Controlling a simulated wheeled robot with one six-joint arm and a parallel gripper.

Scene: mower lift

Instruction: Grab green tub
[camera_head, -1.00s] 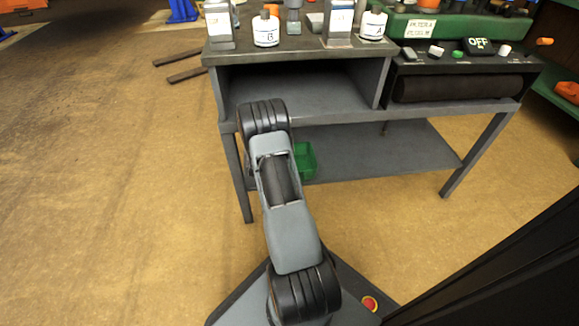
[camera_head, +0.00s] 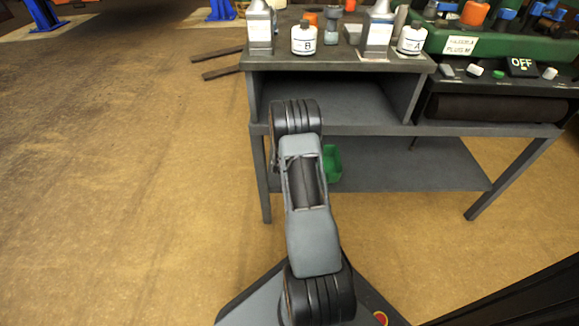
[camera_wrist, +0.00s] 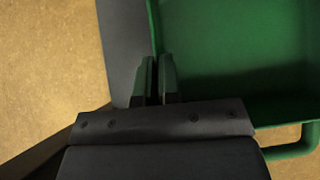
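The green tub (camera_head: 332,164) stands on the lower shelf (camera_head: 410,170) of the grey bench, partly hidden behind my arm in the head view. In the wrist view the tub (camera_wrist: 235,45) fills the upper right, its inside looking empty, with a green loop at its lower right. My gripper (camera_wrist: 157,80) is at the tub's left wall. Its two fingers are close together, one on each side of that wall, and they look shut on it. Contact is hard to see in the dim light. The gripper is hidden in the head view.
The bench top (camera_head: 345,62) over an open compartment holds white bottles (camera_head: 304,38) and metal cans. A bench leg (camera_head: 260,180) stands left of the tub. The brown floor (camera_head: 130,200) at left is clear.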

